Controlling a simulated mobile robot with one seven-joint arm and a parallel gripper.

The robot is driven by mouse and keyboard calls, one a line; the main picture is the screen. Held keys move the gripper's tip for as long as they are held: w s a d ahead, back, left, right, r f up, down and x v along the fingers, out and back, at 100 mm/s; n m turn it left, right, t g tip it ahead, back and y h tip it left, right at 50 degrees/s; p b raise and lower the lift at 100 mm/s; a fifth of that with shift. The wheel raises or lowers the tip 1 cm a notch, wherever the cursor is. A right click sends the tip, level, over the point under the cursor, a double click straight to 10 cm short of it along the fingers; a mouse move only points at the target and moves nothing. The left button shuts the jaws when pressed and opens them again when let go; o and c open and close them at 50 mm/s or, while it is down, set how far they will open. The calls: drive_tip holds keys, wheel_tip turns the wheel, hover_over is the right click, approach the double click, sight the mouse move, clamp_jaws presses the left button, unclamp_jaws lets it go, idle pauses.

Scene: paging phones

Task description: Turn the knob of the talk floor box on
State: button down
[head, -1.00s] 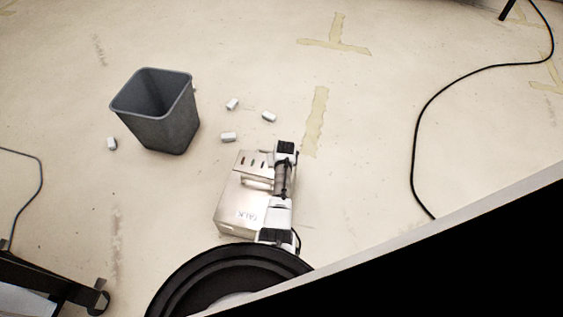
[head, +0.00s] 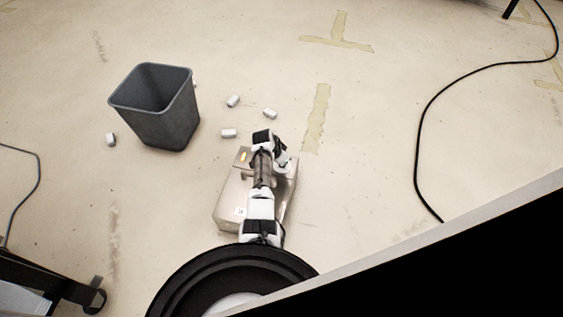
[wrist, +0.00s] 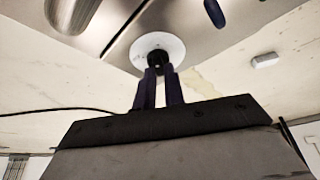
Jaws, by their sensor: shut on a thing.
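The talk floor box (head: 229,208) is a pale metal box on the floor. My arm lies across it in the head view and covers most of its label and top. A small orange mark shows near its far left edge. In the wrist view the box's metal face (wrist: 225,38) fills the top. A black knob (wrist: 158,57) stands on a round white disc (wrist: 174,47) on that face. My gripper (wrist: 160,74) has its two dark fingers closed together at the knob, shut on it. The knob's pointing direction cannot be told. The gripper's fingers are hidden in the head view.
A grey bin (head: 166,120) stands up and left of the box. A black cable (head: 424,120) curves at the right. A dark object (head: 60,286) is at the lower left. The floor right of the box is clear.

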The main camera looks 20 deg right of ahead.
drive_tip(key=shift+w+m+g+b, duration=0.1)
drive_tip(key=shift+m+g+b, duration=0.55)
drive_tip(key=shift+m, duration=0.75)
drive_tip(key=c, duration=1.5)
unclamp_jaws()
drive_tip(key=shift+r, duration=0.1)
drive_tip(key=p+v, duration=0.4)
drive_tip(key=v, duration=0.9)
drive_tip(key=shift+a+r, duration=0.25)
